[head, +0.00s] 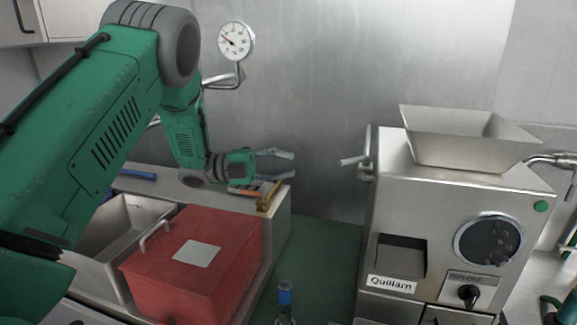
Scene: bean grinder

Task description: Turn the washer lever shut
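The most lever-like part I see is a metal handle (355,161) on the left side of the steel grinder. It sticks out to the left from an upright metal bar; I cannot tell if it is the washer lever. My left gripper (284,161) reaches in from the left, over the end of the counter. Its two grey fingers are apart and point right, toward this handle, with a clear gap between. Nothing shows between the fingers.
A red box (224,270) and a steel basin (128,222) sit below my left arm. Orange and yellow items (268,196) lie under the gripper. A dial gauge (236,41) on a pipe is behind. The grinder (460,205), with a hopper (465,140), fills the right.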

